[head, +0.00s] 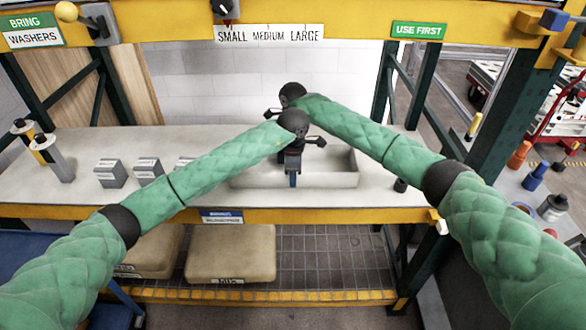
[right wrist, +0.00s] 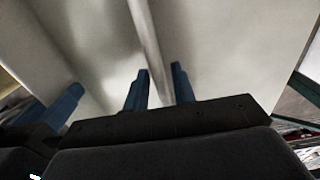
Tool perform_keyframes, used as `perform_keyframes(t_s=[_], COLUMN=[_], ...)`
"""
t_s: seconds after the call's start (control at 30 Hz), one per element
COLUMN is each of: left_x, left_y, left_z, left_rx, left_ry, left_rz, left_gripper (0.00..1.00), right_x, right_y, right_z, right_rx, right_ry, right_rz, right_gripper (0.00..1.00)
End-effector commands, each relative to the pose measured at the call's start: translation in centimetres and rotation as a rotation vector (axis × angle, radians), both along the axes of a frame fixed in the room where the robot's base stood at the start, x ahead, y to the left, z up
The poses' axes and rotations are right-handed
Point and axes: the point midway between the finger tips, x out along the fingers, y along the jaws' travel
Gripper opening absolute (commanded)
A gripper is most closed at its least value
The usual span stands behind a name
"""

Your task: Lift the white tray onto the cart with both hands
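The white tray (head: 335,179) is a shallow open box on the pale bench top. My left gripper (head: 293,181) points down at the tray's near side, its blue fingers seen almost edge-on; whether they grip the wall cannot be told. My right gripper is mostly hidden behind my left wrist in the head view. In the right wrist view its two blue fingers (right wrist: 161,90) stand apart, one on each side of a white wall edge (right wrist: 150,45), with gaps visible. Blue fingers at the left (right wrist: 62,108) appear to be my left gripper's.
Small grey boxes (head: 110,174) and dark-capped cylinders (head: 55,160) stand on the bench left of the tray. A blue surface (head: 35,252) lies lower left, a red-framed rack (head: 560,120) at right. Green posts and a yellow beam (head: 260,12) frame the bench.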

Motion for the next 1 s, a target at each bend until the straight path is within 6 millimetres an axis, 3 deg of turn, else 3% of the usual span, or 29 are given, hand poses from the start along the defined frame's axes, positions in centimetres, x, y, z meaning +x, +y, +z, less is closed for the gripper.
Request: perform_keyframes(t_s=[0.03,0.1,0.13,0.67,1.0], left_x=[0.0,0.0,0.0,0.0,0.0], left_y=[0.0,0.0,0.0,0.0,0.0], left_z=[0.0,0.0,0.0,0.4,2.7], left_rx=[0.0,0.0,0.0,0.0,0.0], left_ry=[0.0,0.0,0.0,0.0,-0.001], left_rz=[0.0,0.0,0.0,0.0,0.0], left_gripper=[0.15,0.01,0.0,0.0,0.0], right_x=[0.0,0.0,0.0,0.0,0.0], right_y=[0.0,0.0,0.0,0.0,0.0], right_z=[0.0,0.0,0.0,0.4,2.7], right_rx=[0.0,0.0,0.0,0.0,0.0], right_ry=[0.0,0.0,0.0,0.0,0.0], right_rz=[0.0,0.0,0.0,0.0,0.0], right_gripper=[0.15,0.01,0.0,0.0,0.0])
